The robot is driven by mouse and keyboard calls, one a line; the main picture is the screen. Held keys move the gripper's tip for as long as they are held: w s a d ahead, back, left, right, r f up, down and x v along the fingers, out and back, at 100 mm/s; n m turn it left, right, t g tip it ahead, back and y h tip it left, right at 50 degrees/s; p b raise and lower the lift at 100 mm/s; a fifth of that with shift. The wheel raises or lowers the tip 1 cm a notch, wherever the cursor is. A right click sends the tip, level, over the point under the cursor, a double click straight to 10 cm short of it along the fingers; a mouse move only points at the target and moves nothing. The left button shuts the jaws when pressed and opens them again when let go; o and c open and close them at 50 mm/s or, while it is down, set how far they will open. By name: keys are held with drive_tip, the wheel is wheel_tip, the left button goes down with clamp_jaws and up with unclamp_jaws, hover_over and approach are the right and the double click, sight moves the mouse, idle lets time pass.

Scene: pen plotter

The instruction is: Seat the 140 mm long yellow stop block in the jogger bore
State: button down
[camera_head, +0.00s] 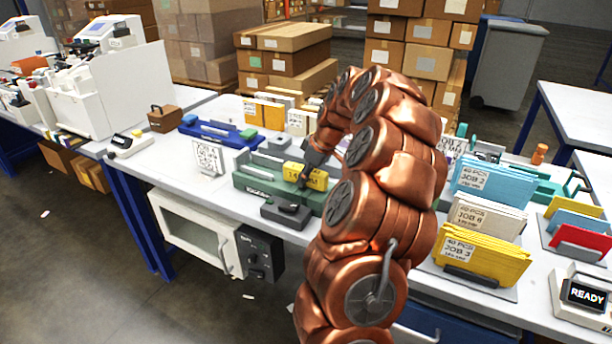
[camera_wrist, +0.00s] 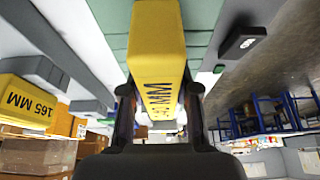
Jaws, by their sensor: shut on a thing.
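The yellow stop block (camera_wrist: 155,45) is clamped between the fingers of my gripper (camera_wrist: 160,98) in the wrist view; its printed label is partly covered but ends in "40 MM". In the head view a yellow block (camera_head: 318,180) shows at my gripper (camera_head: 304,178), over the green jogger body (camera_head: 250,181). Green surfaces (camera_wrist: 203,15) lie behind the held block in the wrist view. The bore cannot be made out, and I cannot tell whether the block touches the jogger. A second yellow block (camera_wrist: 28,103), marked 165 MM, lies to the left in the wrist view.
A dark control box (camera_head: 287,212) stands in front of the jogger, near the table edge. A blue tray (camera_head: 218,133) and a white sign (camera_head: 207,157) are to the left. Yellow folders (camera_head: 482,262) and other racks stand right of my arm, which hides part of the table.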

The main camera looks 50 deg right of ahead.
drive_tip(key=shift+f, duration=0.35)
drive_tip(key=c, duration=0.8)
unclamp_jaws()
drive_tip(key=shift+o, duration=0.2)
drive_tip(key=v, duration=1.2)
